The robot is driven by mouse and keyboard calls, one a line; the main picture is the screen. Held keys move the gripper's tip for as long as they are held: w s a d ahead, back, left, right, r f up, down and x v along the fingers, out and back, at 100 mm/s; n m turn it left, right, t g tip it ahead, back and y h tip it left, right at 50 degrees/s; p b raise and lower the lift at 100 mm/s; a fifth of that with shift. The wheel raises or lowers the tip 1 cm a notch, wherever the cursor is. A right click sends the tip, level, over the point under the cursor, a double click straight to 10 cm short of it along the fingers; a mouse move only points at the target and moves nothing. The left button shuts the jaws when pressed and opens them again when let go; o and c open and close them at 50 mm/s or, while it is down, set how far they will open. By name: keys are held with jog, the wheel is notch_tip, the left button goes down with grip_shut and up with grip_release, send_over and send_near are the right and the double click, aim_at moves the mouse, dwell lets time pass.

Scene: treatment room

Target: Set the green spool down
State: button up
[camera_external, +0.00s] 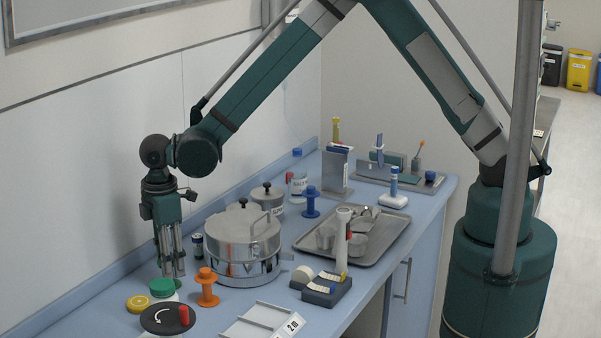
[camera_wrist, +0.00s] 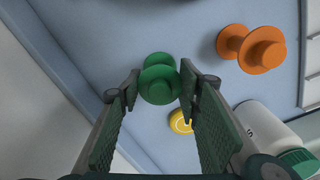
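The green spool (camera_wrist: 158,82) is between my fingertips in the wrist view, its flange turned toward the camera. My gripper (camera_wrist: 159,88) appears closed on its sides, a finger pad at each edge. The green spool is not clear there, being hidden by the fingers. Whether its base touches the counter cannot be told.
An orange spool (camera_external: 207,286) stands to the right. A green-capped bottle (camera_external: 162,286), a yellow disc (camera_external: 138,303) and a black dial with a red knob (camera_external: 168,318) are close in front. A steel drum (camera_external: 243,246) stands behind right. The wall is close at left.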

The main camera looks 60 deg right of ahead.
jog(key=o, duration=0.4)
jog(key=shift+c, duration=0.2)
jog(key=shift+r, duration=0.15)
notch_tip(320, 180, up, 12)
jog(key=shift+r, duration=0.1)
dwell(0.5)
dwell(0.5)
